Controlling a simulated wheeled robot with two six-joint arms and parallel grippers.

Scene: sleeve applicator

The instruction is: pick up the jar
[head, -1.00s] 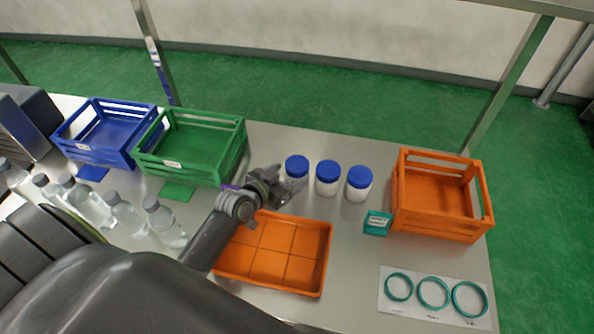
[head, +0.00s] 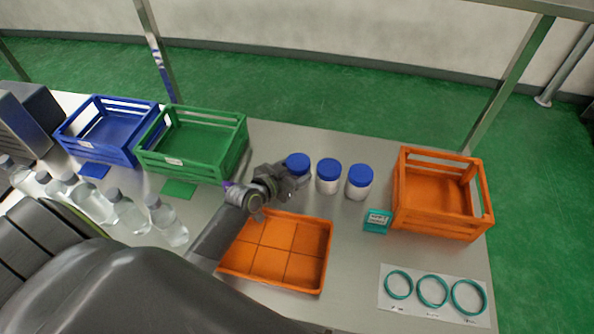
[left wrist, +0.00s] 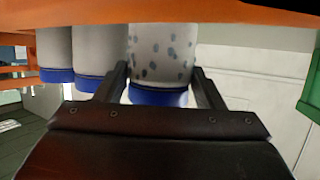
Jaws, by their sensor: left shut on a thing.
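Three white jars with blue lids stand in a row on the metal table in the head view. The leftmost jar (head: 298,163) is at my left gripper (head: 288,182), which reaches it from the front left. In the left wrist view, my left gripper (left wrist: 160,72) has one finger on each side of this jar (left wrist: 162,48), just by its blue lid, and is shut on it. Dark spots show on the jar's side there. The middle jar (head: 328,177) and right jar (head: 360,182) stand apart from the gripper. My right gripper is not in view.
A shallow orange tray (head: 328,262) lies just in front of the jars. A teal box (head: 377,221) and an orange crate (head: 440,232) stand to the right. Green (head: 190,172) and blue (head: 95,148) crates and several clear bottles (head: 130,212) are to the left.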

